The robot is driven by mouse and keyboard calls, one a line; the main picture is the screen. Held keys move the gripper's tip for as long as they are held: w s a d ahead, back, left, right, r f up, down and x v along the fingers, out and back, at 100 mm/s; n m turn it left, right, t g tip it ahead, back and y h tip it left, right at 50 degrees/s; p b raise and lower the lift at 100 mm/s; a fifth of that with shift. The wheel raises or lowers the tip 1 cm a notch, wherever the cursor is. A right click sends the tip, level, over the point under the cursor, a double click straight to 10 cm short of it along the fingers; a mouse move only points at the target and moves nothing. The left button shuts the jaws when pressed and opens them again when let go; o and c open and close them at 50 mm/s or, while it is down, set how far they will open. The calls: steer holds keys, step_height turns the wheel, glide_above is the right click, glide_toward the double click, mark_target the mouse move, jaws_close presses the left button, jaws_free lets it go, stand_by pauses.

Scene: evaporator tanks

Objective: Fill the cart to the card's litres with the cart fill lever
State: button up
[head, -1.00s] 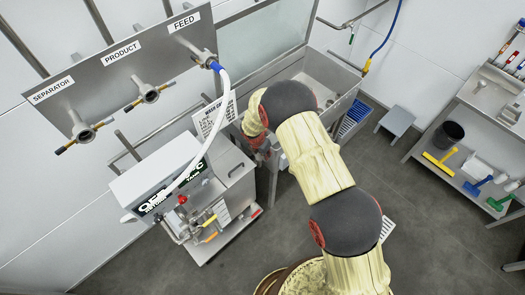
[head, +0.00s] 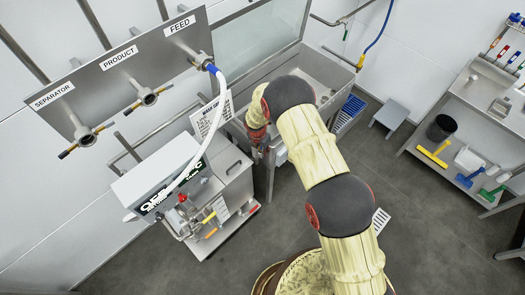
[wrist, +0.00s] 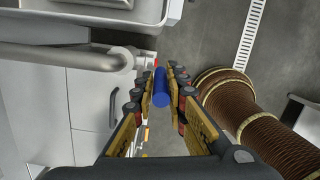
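A blue cylindrical lever handle (wrist: 160,88) stands between the two fingertips of my gripper (wrist: 162,92) in the wrist view. The fingers lie along both sides of the handle; I cannot tell whether the pads touch it. In the head view my gripper (head: 257,134) is at the near left corner of the steel basin, partly hidden by my arm, and the handle is not visible there. A printed card (head: 211,115) hangs left of my gripper; its text is too small to read. I cannot pick out the cart's fill level.
A white-topped machine (head: 150,185) with a red knob and yellow handle stands left of my gripper. A steel pipe (wrist: 75,57) runs close left of the fingers. The basin (head: 325,85) is behind. A cleaning-tool shelf (head: 455,165) is far right. Floor between is clear.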

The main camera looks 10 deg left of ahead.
steer(key=o, duration=0.4)
steer(key=shift+c, duration=0.2)
step_height(320, 180, up, 12)
steer(key=s+a, duration=0.1)
steer(key=shift+s, duration=0.25)
steer(key=shift+f, duration=0.15)
stand_by(3.1)
